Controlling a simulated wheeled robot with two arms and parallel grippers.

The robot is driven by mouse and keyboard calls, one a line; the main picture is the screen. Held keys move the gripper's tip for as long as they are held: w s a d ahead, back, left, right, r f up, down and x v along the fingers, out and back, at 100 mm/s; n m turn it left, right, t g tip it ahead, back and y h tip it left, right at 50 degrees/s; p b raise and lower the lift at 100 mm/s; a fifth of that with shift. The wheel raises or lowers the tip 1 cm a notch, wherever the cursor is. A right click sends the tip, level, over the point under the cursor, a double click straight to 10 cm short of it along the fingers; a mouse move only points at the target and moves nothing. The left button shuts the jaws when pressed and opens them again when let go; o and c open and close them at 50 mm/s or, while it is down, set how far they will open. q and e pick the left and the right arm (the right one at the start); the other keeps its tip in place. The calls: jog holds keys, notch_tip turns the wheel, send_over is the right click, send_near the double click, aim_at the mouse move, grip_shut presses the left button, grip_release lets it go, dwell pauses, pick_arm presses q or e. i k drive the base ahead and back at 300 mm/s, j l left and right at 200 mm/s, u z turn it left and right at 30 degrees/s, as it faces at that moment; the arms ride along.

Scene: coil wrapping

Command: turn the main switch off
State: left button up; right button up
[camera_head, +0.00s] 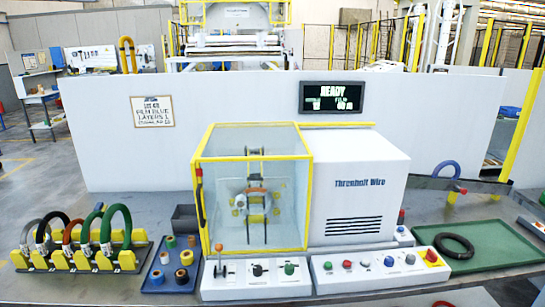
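The wrapping machine (358,190), a white housing marked "Threnholt Wire", stands on the bench with a closed yellow-framed clear guard (252,190) on its left. Two sloped control panels lie along its front. The left panel (256,287) carries an orange-tipped lever (219,259), a black knob (257,270) and a green knob (289,268). The right panel (380,281) carries several small coloured buttons and a red knob on a yellow plate (432,256). No label I can read marks the main switch. Neither gripper is in view.
A rack of coloured coils (80,245) and a blue tray with spools (170,268) stand at left. A green tray (490,250) with a black coil (455,245) lies at right. A white wall (230,105) stands behind the bench. The space before the panels looks mostly clear.

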aim_at(431, 257)
jog(key=z, duration=1.25)
jog(key=i+u, duration=0.2)
jog(key=i, duration=0.2)
jog(key=i+l+u, duration=0.2)
jog(key=i, duration=0.2)
jog(key=i+l+u, duration=0.2)
jog(key=i, duration=0.2)
